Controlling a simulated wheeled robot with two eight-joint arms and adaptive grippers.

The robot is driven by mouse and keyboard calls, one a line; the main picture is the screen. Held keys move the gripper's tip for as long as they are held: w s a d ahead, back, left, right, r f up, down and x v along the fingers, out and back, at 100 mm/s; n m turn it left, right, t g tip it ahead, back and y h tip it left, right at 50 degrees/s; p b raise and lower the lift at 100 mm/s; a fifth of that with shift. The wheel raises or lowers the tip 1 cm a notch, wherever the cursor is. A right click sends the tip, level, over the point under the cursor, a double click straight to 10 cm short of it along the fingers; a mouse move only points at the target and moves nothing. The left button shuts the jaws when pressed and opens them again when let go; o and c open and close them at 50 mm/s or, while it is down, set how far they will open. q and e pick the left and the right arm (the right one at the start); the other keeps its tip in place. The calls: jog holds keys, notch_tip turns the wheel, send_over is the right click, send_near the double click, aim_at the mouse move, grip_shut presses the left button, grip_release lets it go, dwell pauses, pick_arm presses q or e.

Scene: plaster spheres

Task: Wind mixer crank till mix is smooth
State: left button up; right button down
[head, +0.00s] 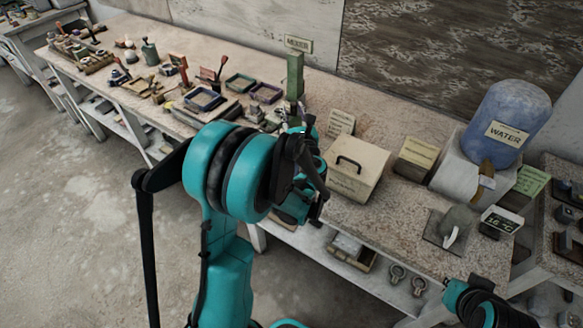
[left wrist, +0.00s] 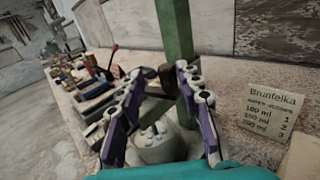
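The mixer's green post (head: 295,76) stands on the worktable by a "MIXER" sign (head: 298,44). In the left wrist view the post (left wrist: 174,35) rises behind my left gripper (left wrist: 160,78). The gripper's two purple-edged fingers are spread apart. A dark brown cylinder (left wrist: 166,74), perhaps the crank's grip, shows between the fingertips; I cannot tell whether they touch it. Below, between the fingers, is a grey, lumpy-looking mass (left wrist: 158,142), partly hidden, perhaps the mix. In the head view my arm hides most of the mixer's base. Only part of my right arm shows, at bottom right.
A lidded cream box (head: 357,170) stands right of my left gripper. A blue water barrel (head: 506,122) is at the far right. Trays and tools crowd the table's left part. A recipe card (left wrist: 268,110) stands right of the post. Some speckled tabletop (head: 385,225) is bare near the front.

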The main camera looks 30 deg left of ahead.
pick_arm(q)
jog(key=shift+v, duration=1.1)
jog(key=s+d+n+g+h+p, duration=0.1)
jog(key=s+d+n+g+h, duration=0.2)
jog(key=s+n, duration=0.6)
jog(key=s+d+n+g+h+p, duration=0.2)
jog(key=s+d+n+h, duration=0.2)
jog(key=s+n, duration=0.5)
jog(key=shift+s+d+f+n+g+h, duration=0.35)
jog(key=shift+d+n, duration=0.9)
jog(key=shift+n, duration=0.75)
